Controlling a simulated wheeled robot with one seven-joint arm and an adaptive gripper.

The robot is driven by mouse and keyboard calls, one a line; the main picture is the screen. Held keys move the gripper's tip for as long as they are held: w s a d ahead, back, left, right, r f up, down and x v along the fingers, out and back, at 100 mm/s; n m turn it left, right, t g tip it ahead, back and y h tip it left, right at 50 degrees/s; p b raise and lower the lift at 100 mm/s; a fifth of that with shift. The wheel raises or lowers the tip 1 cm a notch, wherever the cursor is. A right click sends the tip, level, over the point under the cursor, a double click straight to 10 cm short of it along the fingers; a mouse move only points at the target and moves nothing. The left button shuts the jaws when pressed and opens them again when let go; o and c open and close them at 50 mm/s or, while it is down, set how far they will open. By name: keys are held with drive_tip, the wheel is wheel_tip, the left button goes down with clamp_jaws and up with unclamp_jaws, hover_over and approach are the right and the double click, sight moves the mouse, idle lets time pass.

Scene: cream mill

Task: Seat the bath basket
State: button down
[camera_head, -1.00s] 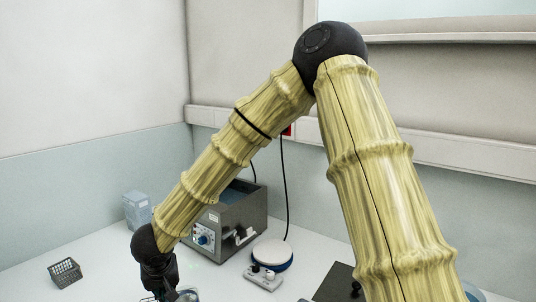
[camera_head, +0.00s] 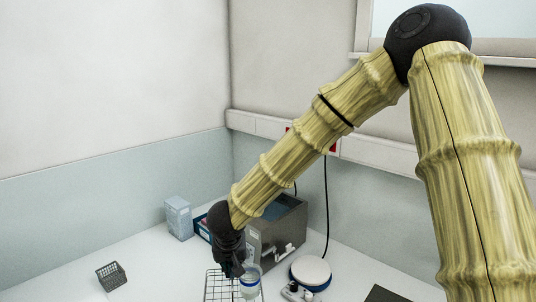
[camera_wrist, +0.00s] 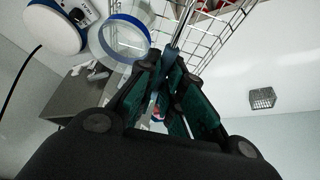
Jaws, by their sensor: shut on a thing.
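The wire basket (camera_head: 212,289) hangs low in the head view, its lower part cut off by the frame edge. Its thin wires also show at the top of the wrist view (camera_wrist: 215,30). My gripper (camera_head: 234,273) is above the basket; in the wrist view its green-padded fingers (camera_wrist: 172,62) are closed on the upright handle of the basket. The grey metal bath (camera_head: 287,222) stands behind and to the right of my gripper, partly hidden by my arm. Its grey side shows in the wrist view (camera_wrist: 72,108). The bath's inside is mostly hidden.
A clear jar with a blue rim (camera_head: 250,282) is close beside the basket. A round white device with a blue edge (camera_head: 310,270) stands right of the bath. A pale blue box (camera_head: 178,217) is left of the bath. A small dark basket (camera_head: 111,276) stands on the open bench at left.

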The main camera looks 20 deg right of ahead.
wheel_tip(320, 180, up, 4)
drive_tip(key=p, duration=0.2)
drive_tip(key=shift+f+p, duration=0.15)
drive_tip(key=shift+p, duration=0.2)
drive_tip(key=shift+s+a+f, duration=0.1)
drive_tip(key=shift+a+f, duration=0.05)
drive_tip(key=shift+f, duration=0.15)
